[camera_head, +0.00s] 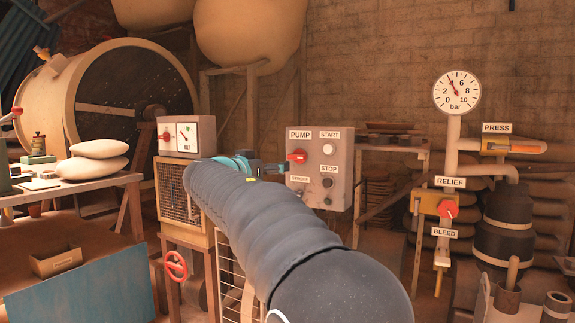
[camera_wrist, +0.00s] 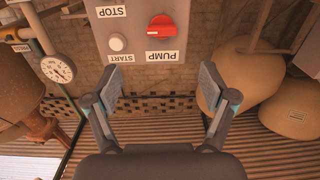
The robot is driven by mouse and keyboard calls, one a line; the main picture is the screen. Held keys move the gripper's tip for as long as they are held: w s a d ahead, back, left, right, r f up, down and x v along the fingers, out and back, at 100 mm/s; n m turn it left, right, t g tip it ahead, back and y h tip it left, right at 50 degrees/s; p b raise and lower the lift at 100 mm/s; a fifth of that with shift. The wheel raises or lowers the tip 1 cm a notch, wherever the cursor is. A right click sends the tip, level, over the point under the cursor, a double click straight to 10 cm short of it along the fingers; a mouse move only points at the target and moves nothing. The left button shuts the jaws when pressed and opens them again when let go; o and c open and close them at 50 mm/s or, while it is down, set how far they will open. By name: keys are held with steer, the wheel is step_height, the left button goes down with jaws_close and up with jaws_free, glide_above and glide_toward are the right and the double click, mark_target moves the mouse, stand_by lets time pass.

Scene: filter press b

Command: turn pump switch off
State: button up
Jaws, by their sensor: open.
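The pump switch (camera_head: 297,156) is a red rotary knob under the PUMP label on a grey control box. In the wrist view the pump switch (camera_wrist: 161,27) appears upside down at top centre, its handle lying roughly sideways. My gripper (camera_head: 279,168) is in front of the box's left edge in the head view, just below the switch. In the wrist view my gripper (camera_wrist: 162,84) is open and empty, its fingers spread wide. The switch lies beyond the fingertips, not between them. The lower left of the box is partly hidden by my gripper in the head view.
The box also carries a white START button (camera_head: 328,150) and a dark STOP button (camera_head: 327,183). A gauge box (camera_head: 186,136) with another red knob stands to the left. A pressure gauge (camera_head: 456,92) and a red relief knob (camera_head: 449,209) are to the right.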

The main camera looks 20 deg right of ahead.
mark_target(295, 158)
steer(key=p+x, duration=0.1)
steer(key=x, duration=0.3)
steer(key=p+x, duration=0.1)
steer(key=x, duration=0.9)
steer(key=shift+w+a+r+p, duration=0.15)
steer(key=shift+r+p, duration=0.1)
steer(key=shift+p, duration=0.15)
steer(key=c, duration=1.2)
steer(key=shift+o, duration=0.2)
